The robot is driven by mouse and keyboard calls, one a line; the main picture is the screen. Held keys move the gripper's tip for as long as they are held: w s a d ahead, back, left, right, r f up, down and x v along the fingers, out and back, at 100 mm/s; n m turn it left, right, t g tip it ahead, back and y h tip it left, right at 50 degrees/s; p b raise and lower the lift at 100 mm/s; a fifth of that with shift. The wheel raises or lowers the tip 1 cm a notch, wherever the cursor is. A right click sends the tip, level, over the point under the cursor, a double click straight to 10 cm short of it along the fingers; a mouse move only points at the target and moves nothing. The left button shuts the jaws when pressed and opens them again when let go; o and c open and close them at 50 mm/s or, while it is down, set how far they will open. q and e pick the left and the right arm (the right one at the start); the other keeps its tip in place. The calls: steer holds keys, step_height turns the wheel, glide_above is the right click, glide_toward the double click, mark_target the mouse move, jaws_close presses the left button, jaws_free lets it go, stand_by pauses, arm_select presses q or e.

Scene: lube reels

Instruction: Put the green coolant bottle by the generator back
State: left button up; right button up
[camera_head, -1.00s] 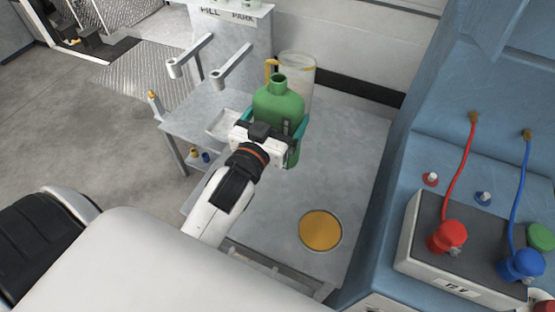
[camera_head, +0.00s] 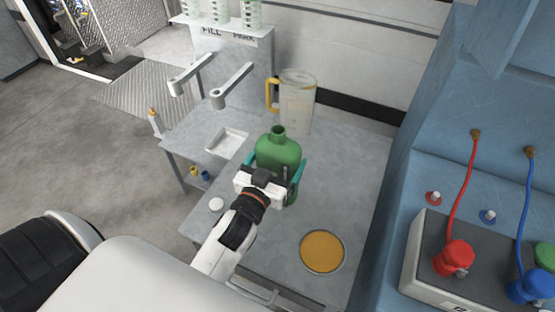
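The green coolant bottle (camera_head: 278,153) is upright, with its open neck up, over the middle of the grey bench (camera_head: 350,180). My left gripper (camera_head: 278,180) has its teal fingers on both sides of the bottle and is shut on it. The gripper body covers the bottle's lower front, so I cannot tell whether its base touches the bench. My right gripper is not in view. I cannot pick out a generator for certain.
A clear jug (camera_head: 297,105) with a yellow handle stands behind the bottle. A round amber disc (camera_head: 322,252) lies at the bench front. A white tray (camera_head: 228,142) and a white cap (camera_head: 216,204) are left. A blue cabinet (camera_head: 430,130) with a battery (camera_head: 425,260) bounds the right.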

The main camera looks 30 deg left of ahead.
arm_select(q)
steer(key=o, duration=1.1)
steer(key=shift+r, duration=0.1)
steer(key=s, duration=0.4)
steer(key=s+b, duration=0.1)
steer(key=s, duration=0.3)
steer(key=s+b, duration=0.1)
steer(key=s, duration=0.3)
steer(key=shift+d, duration=0.35)
